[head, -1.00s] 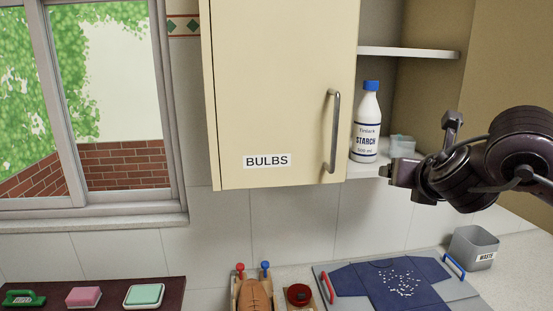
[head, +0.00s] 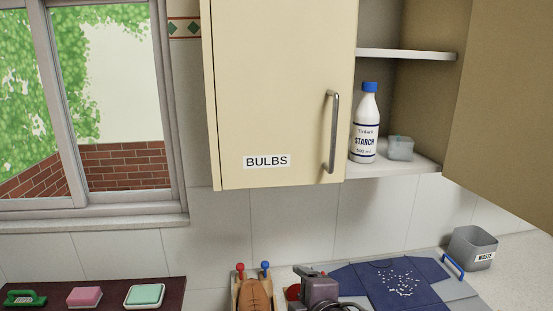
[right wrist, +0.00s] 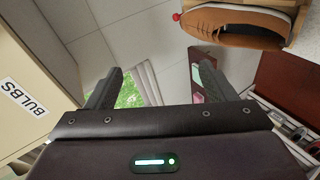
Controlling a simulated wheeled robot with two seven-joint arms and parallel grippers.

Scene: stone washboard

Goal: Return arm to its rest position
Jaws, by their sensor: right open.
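My right gripper (head: 310,271) is low in the head view, in front of the counter, beside the brown shoe and overlapping the left part of the blue garment. In the right wrist view its two fingers (right wrist: 160,82) stand apart with nothing between them. The rest of the right arm drops out below the head view's lower edge. My left gripper is not in view.
The BULBS cabinet door (head: 280,90) is shut. The open shelf beside it holds a starch bottle (head: 365,125) and a small translucent box (head: 400,148). Below are a brown shoe (head: 254,294), a blue garment (head: 375,290) and a grey waste bin (head: 472,247).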

